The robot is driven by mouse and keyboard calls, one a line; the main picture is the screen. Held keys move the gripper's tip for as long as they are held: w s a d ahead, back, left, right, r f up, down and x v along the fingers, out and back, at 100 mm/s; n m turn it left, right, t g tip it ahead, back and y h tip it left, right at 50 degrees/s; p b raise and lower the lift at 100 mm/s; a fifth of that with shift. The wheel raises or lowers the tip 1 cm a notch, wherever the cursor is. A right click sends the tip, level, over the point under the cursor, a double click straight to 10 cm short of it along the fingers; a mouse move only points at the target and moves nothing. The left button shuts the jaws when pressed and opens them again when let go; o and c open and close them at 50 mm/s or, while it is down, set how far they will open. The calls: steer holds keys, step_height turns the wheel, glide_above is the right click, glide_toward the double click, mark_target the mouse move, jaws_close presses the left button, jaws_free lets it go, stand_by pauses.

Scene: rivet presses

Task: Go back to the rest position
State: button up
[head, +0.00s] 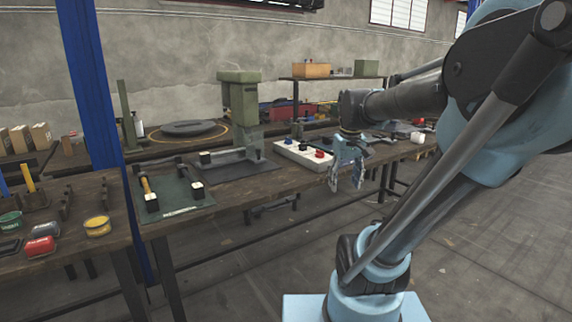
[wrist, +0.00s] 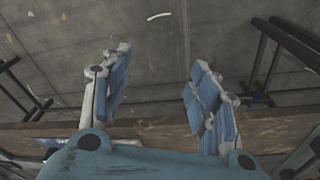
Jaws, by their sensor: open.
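My gripper (head: 350,171) hangs in front of the workbench's front edge in the head view, fingers pointing down. In the wrist view my gripper (wrist: 160,85) is open, with a wide gap between its two blue-padded fingers and nothing held. Below the fingers there is only grey floor (wrist: 160,45) and the wooden bench edge (wrist: 270,118). My arm reaches in from the right of the head view.
A white control box (head: 303,154) with coloured buttons lies on the bench just left of my gripper. A green press (head: 240,105) stands further left, beside a dark green mat (head: 180,196). A blue post (head: 90,85) rises at the left. The floor (head: 480,240) at the right is clear.

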steer(key=s+f+m, duration=0.2)
steer(key=s+f, duration=0.9)
steer(key=f, duration=0.1)
steer(key=shift+s+d+f+t, duration=0.2)
steer(key=shift+d+f+t, duration=0.05)
steer(key=shift+f+t, duration=0.1)
steer(key=shift+w+f, duration=0.2)
steer(key=shift+w, duration=0.25)
stand_by(0.8)
steer(key=shift+c, duration=0.5)
